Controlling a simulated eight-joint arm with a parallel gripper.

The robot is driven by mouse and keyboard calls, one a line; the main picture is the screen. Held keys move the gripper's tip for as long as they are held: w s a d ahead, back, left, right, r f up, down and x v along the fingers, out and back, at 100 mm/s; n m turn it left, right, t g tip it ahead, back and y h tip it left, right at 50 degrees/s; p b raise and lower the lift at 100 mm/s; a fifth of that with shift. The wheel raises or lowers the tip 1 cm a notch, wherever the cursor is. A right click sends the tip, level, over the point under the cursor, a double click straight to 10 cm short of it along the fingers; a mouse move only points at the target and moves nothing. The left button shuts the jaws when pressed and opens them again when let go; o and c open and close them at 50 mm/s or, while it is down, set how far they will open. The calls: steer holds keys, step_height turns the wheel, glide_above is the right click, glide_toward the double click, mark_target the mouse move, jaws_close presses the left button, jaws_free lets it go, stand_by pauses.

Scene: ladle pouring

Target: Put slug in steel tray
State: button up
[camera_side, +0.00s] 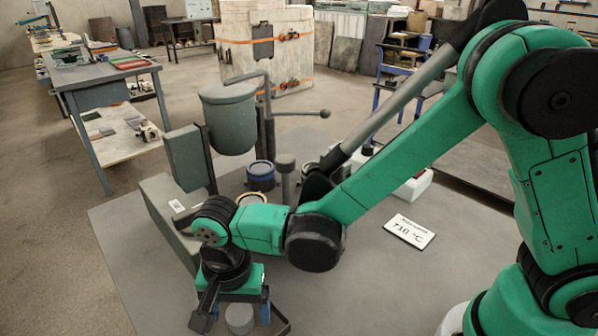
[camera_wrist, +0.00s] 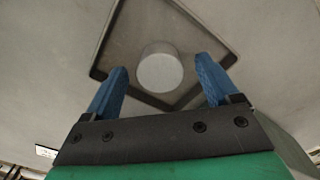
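The slug (camera_wrist: 160,72) is a short pale grey cylinder. In the wrist view it appears inside the outline of the steel tray (camera_wrist: 105,42), a square grey tray with a dark raised rim. My gripper (camera_wrist: 163,66) has its two blue fingers spread to either side of the slug, with a visible gap on both sides. In the side view my gripper (camera_side: 235,311) points down at the lower edge of the picture, with the slug (camera_side: 239,319) between its fingers. Only a dark corner of the tray (camera_side: 281,324) shows there; the rest is hidden or cut off.
A green-grey ladle pot (camera_side: 229,118) hangs from a stand behind my arm. A long grey block (camera_side: 163,205) lies left of my wrist. A blue-ringed round container (camera_side: 261,176) stands behind my forearm. A white sign reading 710 °C (camera_side: 409,231) lies at right. Front-left tabletop is clear.

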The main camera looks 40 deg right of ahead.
mark_target(240, 313)
steer(key=shift+r, duration=0.1)
step_height(240, 313, up, 12)
steer(key=s+d+n+t, duration=0.1)
steer(key=d+n+t, duration=0.6)
steer(key=d, duration=1.2)
steer(key=shift+s+d+n, duration=0.3)
steer(key=shift+s+n, duration=0.1)
steer(key=shift+n, duration=0.6)
